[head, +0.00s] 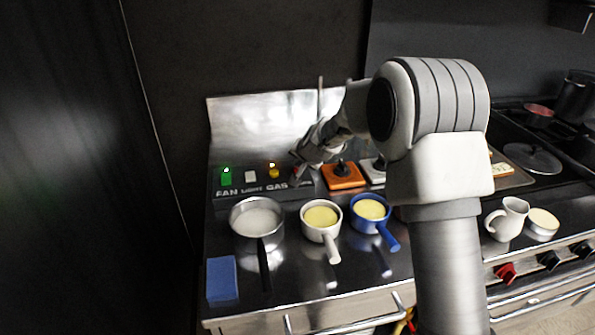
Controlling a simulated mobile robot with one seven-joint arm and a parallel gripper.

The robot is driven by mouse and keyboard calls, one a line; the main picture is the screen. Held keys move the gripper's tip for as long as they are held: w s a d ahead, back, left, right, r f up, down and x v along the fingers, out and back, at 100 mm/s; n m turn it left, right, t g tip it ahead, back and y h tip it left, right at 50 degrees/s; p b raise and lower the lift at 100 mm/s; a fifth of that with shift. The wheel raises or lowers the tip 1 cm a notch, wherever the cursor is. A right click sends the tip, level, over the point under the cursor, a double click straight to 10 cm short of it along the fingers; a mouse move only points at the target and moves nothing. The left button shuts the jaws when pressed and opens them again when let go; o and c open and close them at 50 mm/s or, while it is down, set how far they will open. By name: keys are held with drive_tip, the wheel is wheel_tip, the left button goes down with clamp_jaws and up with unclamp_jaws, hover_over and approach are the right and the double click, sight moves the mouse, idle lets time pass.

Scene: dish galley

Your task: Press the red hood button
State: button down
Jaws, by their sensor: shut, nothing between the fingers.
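A row of buttons runs along the back of the steel counter, on a dark panel with labels. The red button (294,171) is at its right end, above the word GAS, and only a small part of it shows beside my gripper. My gripper (298,179) is shut and empty, pointing down and left at the red button. I cannot tell whether it touches the button. To the left are a green button (226,176) above FAN, a white button (251,177) above LIGHT and a yellow button (273,171).
An orange block with a black knob (343,176) stands right of my gripper, with a white one (373,169) beyond. A steel pan (257,203), a white pot (306,224) and a blue pot (354,216) stand in front. A blue sponge (221,279) lies front left.

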drive_tip(key=shift+f+b, duration=0.45)
drive_tip(key=shift+b, duration=0.05)
idle(0.6)
drive_tip(key=shift+r, duration=0.1)
drive_tip(key=shift+r+p, duration=0.7)
drive_tip(key=shift+r, duration=0.1)
drive_tip(key=shift+r+p, duration=1.95)
drive_tip(key=shift+r, duration=0.55)
